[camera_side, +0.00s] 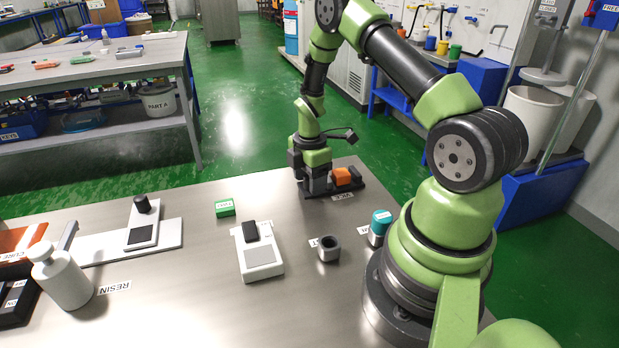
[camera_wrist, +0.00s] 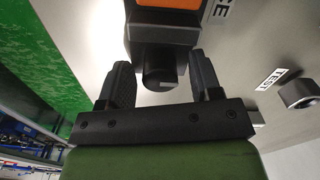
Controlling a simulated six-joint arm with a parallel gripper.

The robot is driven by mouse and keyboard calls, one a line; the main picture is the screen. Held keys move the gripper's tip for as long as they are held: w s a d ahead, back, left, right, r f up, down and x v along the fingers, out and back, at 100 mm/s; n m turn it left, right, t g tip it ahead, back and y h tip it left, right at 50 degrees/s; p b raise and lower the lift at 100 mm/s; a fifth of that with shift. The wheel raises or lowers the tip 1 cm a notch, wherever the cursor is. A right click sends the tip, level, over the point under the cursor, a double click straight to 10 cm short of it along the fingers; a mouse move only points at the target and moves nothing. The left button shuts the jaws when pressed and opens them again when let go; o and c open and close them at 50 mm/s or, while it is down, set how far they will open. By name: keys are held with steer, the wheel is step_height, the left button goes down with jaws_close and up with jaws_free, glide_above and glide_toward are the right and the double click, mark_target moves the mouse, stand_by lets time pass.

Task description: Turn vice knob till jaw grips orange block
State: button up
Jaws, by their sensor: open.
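The vice (camera_side: 353,189) is a dark tool at the table's far edge, beside a label that reads VICE. The orange block (camera_side: 342,177) sits on it; its orange face also shows at the top of the wrist view (camera_wrist: 167,4). The dark round vice knob (camera_wrist: 160,72) points toward my gripper in the wrist view. My gripper (camera_wrist: 160,80) is open, with one finger on each side of the knob and gaps visible on both sides. In the side view my gripper (camera_side: 298,170) is at the vice's left end and hides the knob. I cannot tell whether the jaw touches the block.
On the table stand a white device (camera_side: 259,262), a dark cup (camera_side: 329,249), a teal-capped container (camera_side: 379,226), a green box (camera_side: 225,207) and a white resin bottle (camera_side: 62,277). The table edge lies just behind the vice. Bare metal separates these things from the vice.

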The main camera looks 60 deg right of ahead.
steer(key=c, duration=0.9)
steer(key=shift+c, duration=0.2)
steer(key=m, duration=0.5)
steer(key=shift+m, duration=0.3)
steer(key=m, duration=1)
steer(key=shift+m, duration=0.4)
steer(key=m, duration=0.5)
steer(key=shift+m, duration=0.3)
